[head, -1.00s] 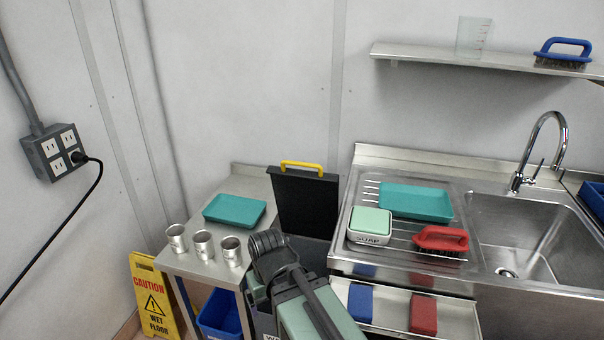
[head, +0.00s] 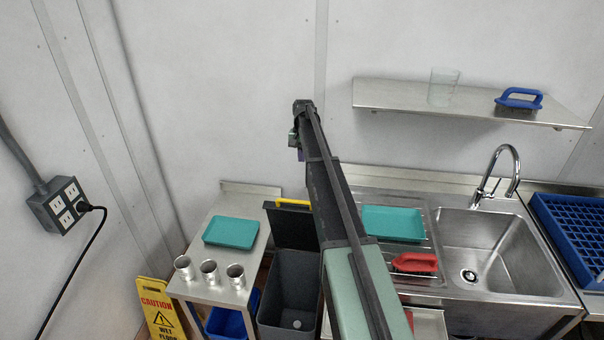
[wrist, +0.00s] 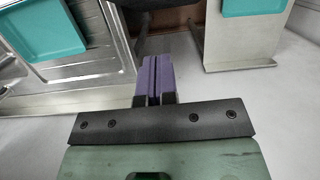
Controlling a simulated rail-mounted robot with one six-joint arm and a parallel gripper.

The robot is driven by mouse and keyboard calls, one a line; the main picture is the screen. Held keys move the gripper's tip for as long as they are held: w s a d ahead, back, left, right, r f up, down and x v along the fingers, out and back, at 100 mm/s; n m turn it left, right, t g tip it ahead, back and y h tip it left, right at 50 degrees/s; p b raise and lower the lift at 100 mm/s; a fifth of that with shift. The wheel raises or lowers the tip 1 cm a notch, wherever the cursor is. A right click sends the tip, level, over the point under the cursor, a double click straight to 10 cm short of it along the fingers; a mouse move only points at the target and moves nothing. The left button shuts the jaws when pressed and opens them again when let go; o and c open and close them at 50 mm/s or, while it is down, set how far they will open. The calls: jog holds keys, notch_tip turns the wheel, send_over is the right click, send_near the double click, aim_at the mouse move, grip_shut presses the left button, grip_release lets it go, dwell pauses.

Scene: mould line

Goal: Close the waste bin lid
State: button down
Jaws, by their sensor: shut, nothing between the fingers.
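The waste bin (head: 286,290) stands between the small steel table and the sink unit. Its dark lid (head: 287,229) stands open, upright at the back, with a yellow handle (head: 293,202) on its top edge. My arm covers the right side of the lid and bin. My gripper (wrist: 153,82) shows in the wrist view with its purple fingers together and nothing between them. In the head view the arm's end is raised in front of the wall, higher in the picture than the lid. A dark part of what looks like the bin shows at the wrist view's top.
The small table (head: 212,290) at left holds a teal tray (head: 231,232) and three metal cups (head: 209,272). At right are the sink (head: 487,253), a red brush (head: 414,262) and another teal tray (head: 393,223). A shelf (head: 400,97) hangs above. A caution sign (head: 160,310) stands at left.

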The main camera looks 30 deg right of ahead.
jog(key=b, duration=1.2)
send_over(300, 206)
jog(key=shift+w+f, duration=0.15)
jog(key=shift+f, duration=5.7)
